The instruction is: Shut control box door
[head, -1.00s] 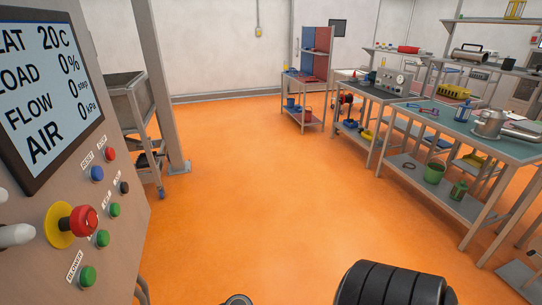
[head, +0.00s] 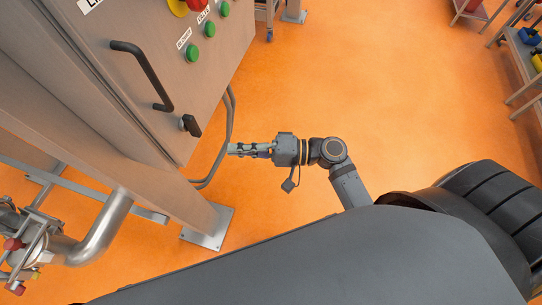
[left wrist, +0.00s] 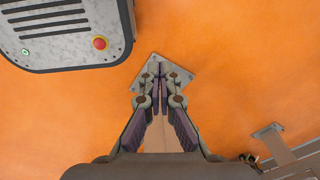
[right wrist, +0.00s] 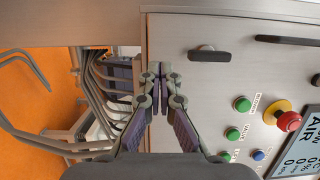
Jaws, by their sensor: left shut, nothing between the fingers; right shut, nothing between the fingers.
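The control box (head: 206,75) stands at the left in the head view, its door face carrying a black bar handle (head: 143,72) and a small black latch (head: 190,125). The latch also shows in the right wrist view (right wrist: 209,55). My right gripper (head: 232,149) is shut and empty, just off the box's lower edge. In the right wrist view its fingertips (right wrist: 155,72) overlap that edge; I cannot tell whether they touch it. How far the door stands open is unclear. My left gripper (left wrist: 165,72) shows only in its wrist view, shut and empty above the floor.
Grey cables (head: 226,135) hang from the box beside my right gripper. A steel post with a foot plate (head: 207,226) stands below the box. A curved metal pipe (head: 103,228) is at lower left.

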